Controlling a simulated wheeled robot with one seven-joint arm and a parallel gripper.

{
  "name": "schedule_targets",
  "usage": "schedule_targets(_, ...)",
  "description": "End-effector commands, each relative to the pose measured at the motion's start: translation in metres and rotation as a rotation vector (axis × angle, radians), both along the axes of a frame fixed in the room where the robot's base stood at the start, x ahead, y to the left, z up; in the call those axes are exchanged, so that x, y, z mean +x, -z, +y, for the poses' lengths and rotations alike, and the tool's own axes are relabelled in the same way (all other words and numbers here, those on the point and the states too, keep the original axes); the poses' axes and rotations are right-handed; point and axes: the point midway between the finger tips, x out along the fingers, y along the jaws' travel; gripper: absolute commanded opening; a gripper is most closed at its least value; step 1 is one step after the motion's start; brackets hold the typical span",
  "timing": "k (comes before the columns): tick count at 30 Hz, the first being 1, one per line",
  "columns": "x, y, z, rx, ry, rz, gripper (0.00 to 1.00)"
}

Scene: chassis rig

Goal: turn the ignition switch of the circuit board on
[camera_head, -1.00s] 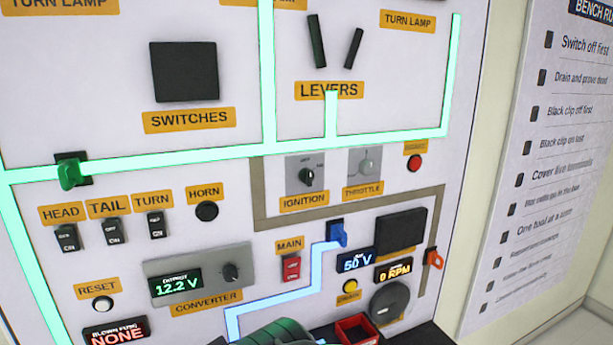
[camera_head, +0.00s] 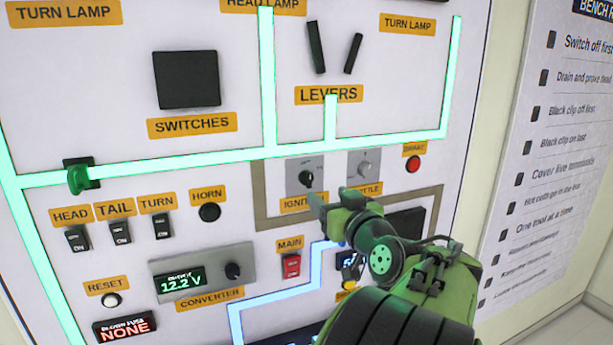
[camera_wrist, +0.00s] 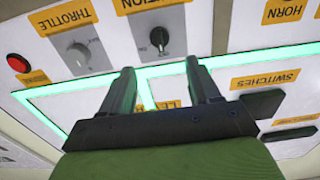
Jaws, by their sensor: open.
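The ignition switch (camera_head: 306,178) is a black rotary knob on a grey plate, on the upright white circuit board (camera_head: 120,60). Its orange IGNITION label (camera_head: 297,204) is partly covered by my gripper. My gripper (camera_head: 318,200) is just below and right of the knob in the head view, open and empty. In the wrist view the two dark fingers (camera_wrist: 162,82) stand apart, and the ignition knob (camera_wrist: 159,38) shows beyond the gap between their tips. The fingers do not appear to touch the knob.
The throttle knob (camera_head: 362,170) is right of the ignition switch, its label partly hidden by my arm. A red brake button (camera_head: 414,164) is farther right. A red main switch (camera_head: 291,266) and a green clip (camera_head: 78,179) are also on the board.

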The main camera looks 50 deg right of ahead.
Motion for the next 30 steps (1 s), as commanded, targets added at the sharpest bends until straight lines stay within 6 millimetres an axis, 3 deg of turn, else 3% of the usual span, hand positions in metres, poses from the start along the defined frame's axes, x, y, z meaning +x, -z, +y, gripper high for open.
schedule_targets(6, 0.050, -0.004, -0.028, 0.003, -0.006, 0.001, 0.61)
schedule_targets(12, 0.081, -0.003, -0.047, 0.002, -0.003, 0.001, 0.61)
schedule_targets(23, 0.089, 0.000, -0.052, 0.002, -0.001, 0.001, 0.61)
schedule_targets(30, 0.089, 0.000, -0.052, 0.001, -0.001, 0.002, 0.25)
